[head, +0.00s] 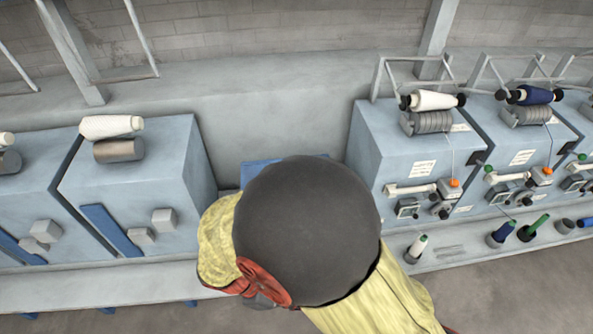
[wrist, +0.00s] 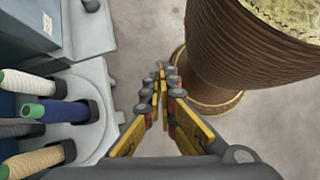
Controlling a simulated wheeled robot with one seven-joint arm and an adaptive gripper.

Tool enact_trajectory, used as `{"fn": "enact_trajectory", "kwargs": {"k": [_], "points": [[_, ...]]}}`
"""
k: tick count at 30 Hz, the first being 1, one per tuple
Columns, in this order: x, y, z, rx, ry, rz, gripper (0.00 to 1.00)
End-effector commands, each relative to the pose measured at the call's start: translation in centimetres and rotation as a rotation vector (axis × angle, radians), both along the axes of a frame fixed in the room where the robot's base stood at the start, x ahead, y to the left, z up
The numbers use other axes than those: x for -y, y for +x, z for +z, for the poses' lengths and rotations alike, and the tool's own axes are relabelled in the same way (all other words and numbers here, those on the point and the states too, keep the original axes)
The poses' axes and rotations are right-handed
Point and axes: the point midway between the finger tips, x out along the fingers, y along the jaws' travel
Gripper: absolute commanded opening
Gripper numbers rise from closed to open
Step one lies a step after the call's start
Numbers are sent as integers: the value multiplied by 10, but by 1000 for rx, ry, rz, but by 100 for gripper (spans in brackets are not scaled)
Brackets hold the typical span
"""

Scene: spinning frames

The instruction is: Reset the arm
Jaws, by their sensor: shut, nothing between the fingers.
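My gripper (wrist: 163,80) shows in the wrist view, with its yellow and grey fingers drawn together and nothing between them. It hangs over bare grey floor. In the head view, a large dark round part of my arm and its yellow cover fill the middle, and the gripper itself is hidden.
Blue-grey spinning machines stand left (head: 140,180) and right (head: 400,140) along a wall. Spools (head: 418,247) stand on the right ledge; several bobbins (wrist: 55,111) lie left of my gripper.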

Motion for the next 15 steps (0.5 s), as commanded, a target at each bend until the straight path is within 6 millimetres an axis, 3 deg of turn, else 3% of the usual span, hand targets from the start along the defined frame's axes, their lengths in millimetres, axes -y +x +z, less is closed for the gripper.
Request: {"fn": "enact_trajectory", "kwargs": {"k": [1, 6, 15], "points": [[4, 3, 16, 38, 63, -97, 0], [16, 8, 61, 150, 244, -395, 0], [52, 19, 140, 348, 542, -830, 0]]}}
